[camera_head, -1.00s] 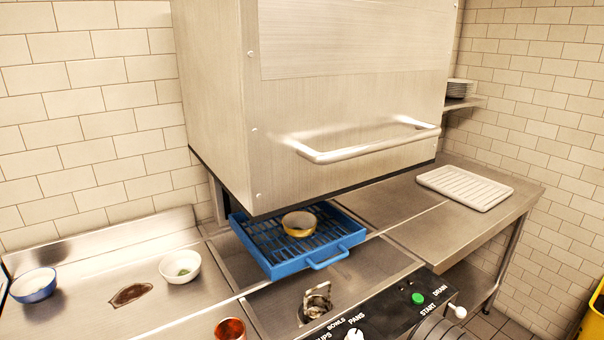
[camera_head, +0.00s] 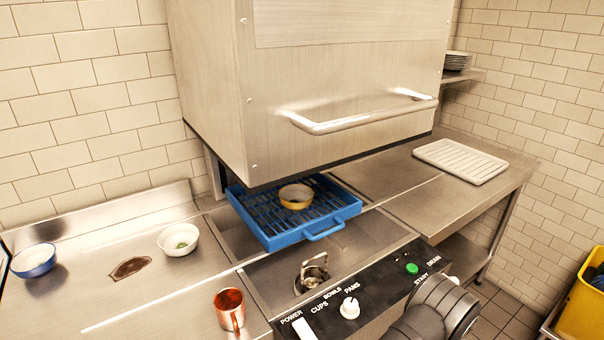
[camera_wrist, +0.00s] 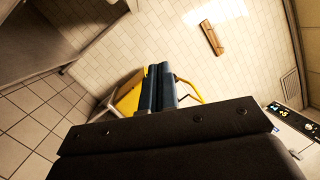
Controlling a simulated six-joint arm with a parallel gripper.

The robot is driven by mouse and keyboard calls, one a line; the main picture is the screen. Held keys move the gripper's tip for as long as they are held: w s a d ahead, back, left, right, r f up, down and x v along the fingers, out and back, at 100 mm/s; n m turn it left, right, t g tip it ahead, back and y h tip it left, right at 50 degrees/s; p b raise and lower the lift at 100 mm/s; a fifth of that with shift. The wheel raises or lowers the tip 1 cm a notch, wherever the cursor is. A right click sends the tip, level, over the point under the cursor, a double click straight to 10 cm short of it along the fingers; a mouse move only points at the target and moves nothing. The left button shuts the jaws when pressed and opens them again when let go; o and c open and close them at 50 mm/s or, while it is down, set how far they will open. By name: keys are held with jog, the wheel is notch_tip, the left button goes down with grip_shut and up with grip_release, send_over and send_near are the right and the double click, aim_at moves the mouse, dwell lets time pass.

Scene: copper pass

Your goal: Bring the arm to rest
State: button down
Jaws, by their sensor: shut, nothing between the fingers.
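My gripper (camera_wrist: 157,88) shows in the wrist view. Its two dark fingers are side by side and shut, with nothing between them. They point toward a yellow bin (camera_wrist: 129,93) and the tiled wall, and touch nothing that I can see. In the head view only a dark part of my arm shows at the bottom right, in front of the control panel (camera_head: 378,292); the fingers are out of that view.
A blue rack (camera_head: 277,241) holding a yellowish bowl (camera_head: 296,196) sits under the raised hood (camera_head: 340,80). A copper mug (camera_head: 229,311), white bowl (camera_head: 179,240) and blue bowl (camera_head: 34,262) stand left. A white ribbed tray (camera_head: 460,160) lies right. The yellow bin (camera_head: 583,308) stands at far right.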

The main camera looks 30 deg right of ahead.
jog(key=d+r+n+g+y, duration=0.1)
jog(key=d+r+n+y, duration=0.1)
jog(key=d+r, duration=0.5)
jog(key=shift+w, duration=0.2)
